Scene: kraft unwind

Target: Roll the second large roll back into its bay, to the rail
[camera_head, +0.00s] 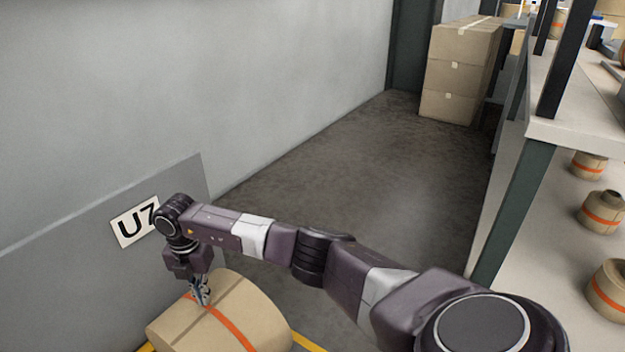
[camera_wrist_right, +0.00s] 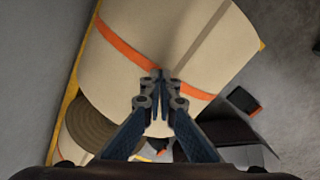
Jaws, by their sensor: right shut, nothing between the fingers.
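A large kraft roll (camera_head: 262,308) with an orange band lies on its side at the bottom of the head view, by the grey wall panel. My right gripper (camera_head: 203,302) is shut and empty, pointing down at the roll's upper side near the band. In the right wrist view the gripper (camera_wrist_right: 159,78) is in front of the roll (camera_wrist_right: 165,35); I cannot tell whether its fingertips touch it. A second roll's end (camera_wrist_right: 95,130) shows at the lower left there. Yellow floor lines (camera_head: 308,343) show beside the large roll. The rail cannot be made out. My left gripper is not in view.
A sign reading "UZ" or "U7" (camera_head: 135,222) is on the wall panel. Stacked cartons (camera_head: 458,70) stand at the back. A shelf rack (camera_head: 510,215) with small rolls (camera_head: 602,211) lines the right side. The floor (camera_head: 370,150) between is clear.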

